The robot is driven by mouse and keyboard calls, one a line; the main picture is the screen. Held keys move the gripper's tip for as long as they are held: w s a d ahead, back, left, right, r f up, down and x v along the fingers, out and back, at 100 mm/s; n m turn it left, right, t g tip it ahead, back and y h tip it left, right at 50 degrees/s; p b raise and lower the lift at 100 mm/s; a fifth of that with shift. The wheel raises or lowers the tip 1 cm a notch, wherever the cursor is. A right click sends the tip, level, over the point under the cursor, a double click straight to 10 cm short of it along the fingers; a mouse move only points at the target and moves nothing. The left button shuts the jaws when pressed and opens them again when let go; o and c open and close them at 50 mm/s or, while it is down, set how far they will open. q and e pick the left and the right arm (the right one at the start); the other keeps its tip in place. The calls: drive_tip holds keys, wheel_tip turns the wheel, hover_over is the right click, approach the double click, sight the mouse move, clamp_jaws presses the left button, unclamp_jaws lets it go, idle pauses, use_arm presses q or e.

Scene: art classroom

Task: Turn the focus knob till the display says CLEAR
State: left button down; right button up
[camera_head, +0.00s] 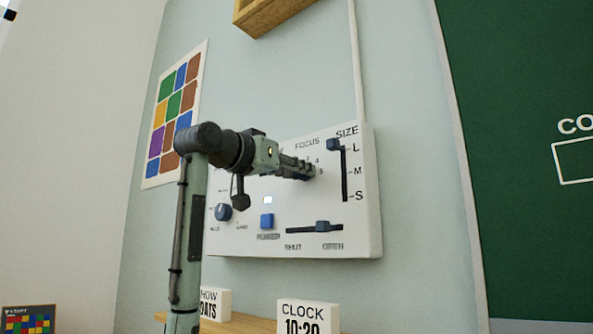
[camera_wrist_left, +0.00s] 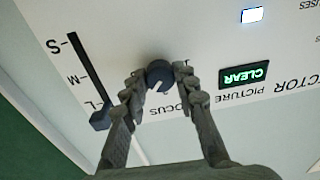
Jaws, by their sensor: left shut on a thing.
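The focus knob (camera_wrist_left: 158,70) is a dark round knob with a pale mark, on the white control panel (camera_head: 365,190). My left gripper (camera_head: 308,171) reaches it from the left and mostly hides it in the head view. In the left wrist view, the fingers of my left gripper (camera_wrist_left: 162,81) stand on both sides of the knob and are shut on it. The picture display (camera_wrist_left: 243,76) reads CLEAR in green letters, upside down in the wrist view. In the head view the display is hidden behind my arm. My right gripper is not in view.
The size slider (camera_head: 333,145) is close to the knob, near L. A blue power button (camera_head: 267,221), another knob (camera_head: 223,212) and a shut/open slider (camera_head: 322,226) are lower on the panel. A clock sign (camera_head: 307,316) stands below. A green chalkboard (camera_head: 520,200) is at right.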

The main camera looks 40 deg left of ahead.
use_arm(q)
drive_tip(key=c, duration=1.2)
unclamp_jaws()
drive_tip(key=s, duration=1.2)
drive_tip(key=shift+a+f, duration=0.2)
drive_tip(key=shift+a, duration=0.05)
